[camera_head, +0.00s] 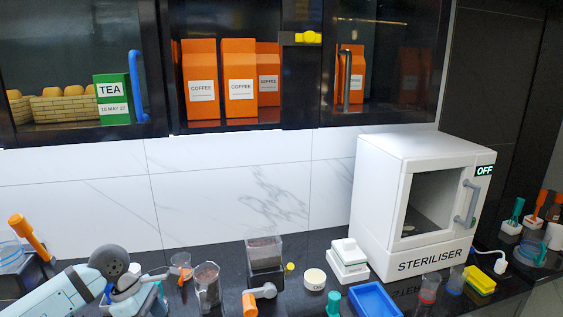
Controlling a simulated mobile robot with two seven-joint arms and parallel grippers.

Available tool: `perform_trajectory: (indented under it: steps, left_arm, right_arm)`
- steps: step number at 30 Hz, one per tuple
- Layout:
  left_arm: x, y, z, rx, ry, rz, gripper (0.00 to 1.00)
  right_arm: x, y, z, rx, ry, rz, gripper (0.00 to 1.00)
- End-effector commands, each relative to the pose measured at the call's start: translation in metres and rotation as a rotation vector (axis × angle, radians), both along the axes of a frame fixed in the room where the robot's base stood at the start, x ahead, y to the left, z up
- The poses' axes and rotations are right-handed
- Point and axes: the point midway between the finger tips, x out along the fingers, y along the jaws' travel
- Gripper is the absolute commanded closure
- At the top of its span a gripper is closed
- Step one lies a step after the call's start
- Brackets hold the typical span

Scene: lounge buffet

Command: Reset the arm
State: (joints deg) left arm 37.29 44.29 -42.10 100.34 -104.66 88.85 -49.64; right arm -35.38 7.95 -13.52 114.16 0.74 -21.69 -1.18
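My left arm comes in from the lower left, pale blue with a grey joint. The end of it, with my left gripper (150,282), is small and partly hidden at the counter's near edge, beside a glass of dark contents (207,286). I cannot make out its fingertips or whether it holds anything. My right arm and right gripper are out of view.
The dark counter holds a clear-topped grinder (264,254) with an orange handle, a small white scale (347,258), a blue tray (375,299), and a white steriliser (418,205) reading OFF. Cabinets above hold orange coffee bags (240,82) and a green tea box (113,99).

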Motion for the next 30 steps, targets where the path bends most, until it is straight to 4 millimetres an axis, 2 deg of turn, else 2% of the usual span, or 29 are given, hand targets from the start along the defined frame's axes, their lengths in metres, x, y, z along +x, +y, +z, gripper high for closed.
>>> perform_trajectory:
  steps: [1,3,6,9,11,14,17,20,23,24,27,30]
  left_arm:
    - [-0.012,-0.026,-0.008,-0.107,0.035,0.022,0.36]
    - [-0.029,-0.063,-0.013,-0.289,0.098,0.082,0.36]
    - [-0.055,-0.117,-0.010,-0.591,0.235,0.220,0.36]
    - [-0.075,-0.157,0.004,-0.907,0.429,0.428,0.36]
    - [-0.082,-0.170,0.013,-1.083,0.566,0.577,0.36]
    - [-0.086,-0.175,0.021,-1.345,0.817,0.860,0.36]
    - [-0.089,-0.162,0.013,-1.561,1.096,1.181,0.36]
    - [-0.098,-0.139,-0.016,-1.722,1.391,1.540,0.36]
    - [-0.122,-0.114,-0.059,-1.815,1.695,1.924,0.36]
    - [-0.136,-0.106,-0.078,1.646,-1.629,-1.869,0.36]
    - [-0.175,-0.092,-0.121,1.298,-1.476,-1.730,0.36]
    - [-0.209,-0.086,-0.148,1.076,-1.368,-1.628,0.36]
  right_arm:
    - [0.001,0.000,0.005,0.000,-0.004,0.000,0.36]
    - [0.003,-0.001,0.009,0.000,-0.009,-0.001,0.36]
    - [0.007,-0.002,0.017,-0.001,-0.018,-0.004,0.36]
    - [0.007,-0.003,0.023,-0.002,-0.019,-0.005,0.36]
    - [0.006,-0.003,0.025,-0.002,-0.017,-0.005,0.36]
    - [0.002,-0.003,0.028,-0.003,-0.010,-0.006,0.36]
    - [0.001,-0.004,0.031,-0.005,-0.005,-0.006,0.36]
    - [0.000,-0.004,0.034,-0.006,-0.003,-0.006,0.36]
    - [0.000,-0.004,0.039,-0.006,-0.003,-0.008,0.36]
    - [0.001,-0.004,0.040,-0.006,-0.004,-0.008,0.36]
    - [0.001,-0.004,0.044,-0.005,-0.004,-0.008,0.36]
    - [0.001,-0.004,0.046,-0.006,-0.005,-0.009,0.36]
